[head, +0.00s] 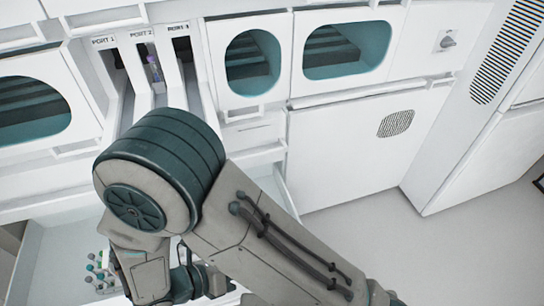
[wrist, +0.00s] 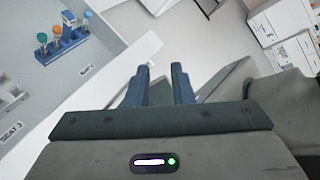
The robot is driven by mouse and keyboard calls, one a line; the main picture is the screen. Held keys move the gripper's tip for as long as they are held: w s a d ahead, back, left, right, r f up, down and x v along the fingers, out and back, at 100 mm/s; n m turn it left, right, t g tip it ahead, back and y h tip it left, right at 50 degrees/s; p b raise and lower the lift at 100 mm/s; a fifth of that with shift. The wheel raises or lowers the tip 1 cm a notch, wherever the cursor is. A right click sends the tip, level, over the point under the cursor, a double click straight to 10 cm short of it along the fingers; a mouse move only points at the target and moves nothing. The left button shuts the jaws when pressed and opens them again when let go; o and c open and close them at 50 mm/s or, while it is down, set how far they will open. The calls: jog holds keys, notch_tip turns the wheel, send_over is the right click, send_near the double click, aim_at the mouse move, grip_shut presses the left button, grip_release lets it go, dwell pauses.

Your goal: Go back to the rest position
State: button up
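My gripper (wrist: 160,70) shows in the wrist view with its two blue fingers apart and nothing between them. Below the fingers are a white surface and a grey part. In the head view my arm fills the lower middle, bent over the bench, and its fingers cannot be made out. A tube with a purple part (head: 153,68) stands in the slot marked PORT 2. A blue rack (wrist: 66,46) with orange- and teal-capped tubes lies at the upper left of the wrist view, apart from my fingers.
The white cabinet wall (head: 345,150) with teal-lined openings stands behind my arm. A white tray (head: 45,262) with several small coloured caps is at the lower left, partly hidden by my arm. The floor (head: 440,250) at the right is clear.

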jog(key=w+d+r+m+g+y+p, duration=0.1)
jog(key=d+r+m+p, duration=0.4)
jog(key=r+m, duration=0.6)
jog(key=w+d+r+m+g+y+p, duration=0.1)
jog(key=w+d+r+m+y+p, duration=0.2)
jog(key=d+r+m, duration=0.6)
jog(key=w+d+r+m+g+y+p, duration=0.1)
jog(key=w+d+r+m+y+p, duration=0.1)
jog(key=d+r+m+y+p, duration=0.5)
notch_tip(320, 180, up, 9)
jog(key=m, duration=0.6)
jog(key=shift+w+d+f+g, duration=0.15)
jog(key=shift+w+d+g, duration=0.2)
jog(key=shift+w+g, duration=0.05)
jog(key=shift+a, duration=0.1)
